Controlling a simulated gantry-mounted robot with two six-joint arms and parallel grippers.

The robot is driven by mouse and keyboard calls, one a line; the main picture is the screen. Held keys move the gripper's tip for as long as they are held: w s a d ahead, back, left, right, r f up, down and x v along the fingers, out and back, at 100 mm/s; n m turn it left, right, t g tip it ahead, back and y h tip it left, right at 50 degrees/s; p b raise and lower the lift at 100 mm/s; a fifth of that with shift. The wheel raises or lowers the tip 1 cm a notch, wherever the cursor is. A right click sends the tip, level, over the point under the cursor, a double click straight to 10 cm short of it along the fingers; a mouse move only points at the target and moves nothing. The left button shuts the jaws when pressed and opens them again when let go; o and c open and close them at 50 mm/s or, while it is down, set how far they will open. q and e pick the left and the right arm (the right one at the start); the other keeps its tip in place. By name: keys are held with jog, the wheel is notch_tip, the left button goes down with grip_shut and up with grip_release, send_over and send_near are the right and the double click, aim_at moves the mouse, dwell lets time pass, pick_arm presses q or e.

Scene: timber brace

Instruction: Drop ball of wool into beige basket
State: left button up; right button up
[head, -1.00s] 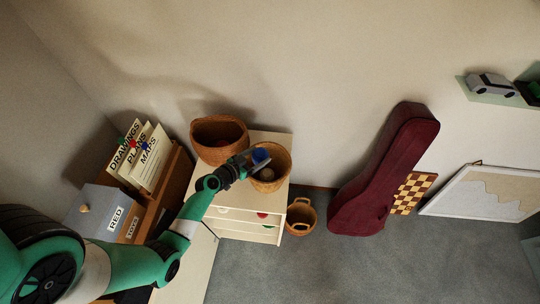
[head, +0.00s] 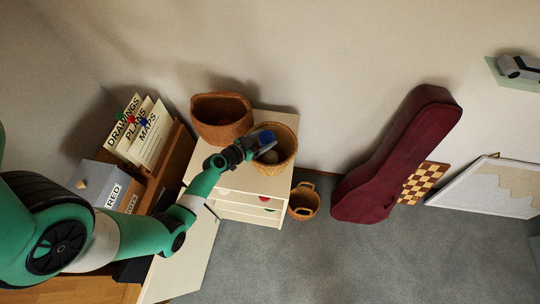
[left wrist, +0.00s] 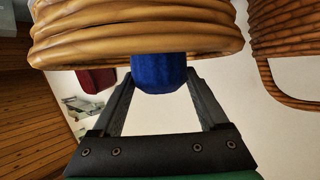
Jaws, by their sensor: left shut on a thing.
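The blue ball of wool (head: 267,137) is between the fingertips of my left gripper (head: 258,143). The gripper is shut on it at the mouth of the beige basket (head: 283,160), on the white cabinet top. In the left wrist view, the blue ball (left wrist: 158,73) sits between both fingertips, and the basket's coiled wall (left wrist: 140,30) hides its upper part. I cannot tell how far the ball is inside the rim. My right gripper is not in view.
A browner basket (head: 222,119) stands left of the beige one on the white cabinet (head: 247,196). A small basket (head: 304,201) is on the floor. A file box with cards (head: 140,130) and a dark red instrument case (head: 390,160) flank the cabinet.

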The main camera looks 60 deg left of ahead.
pick_arm(q)
jog(key=o, duration=1.2)
jog(key=shift+o, duration=0.2)
jog(key=v, duration=1.1)
jog(key=shift+s, duration=0.25)
jog(key=shift+d+r, duration=0.1)
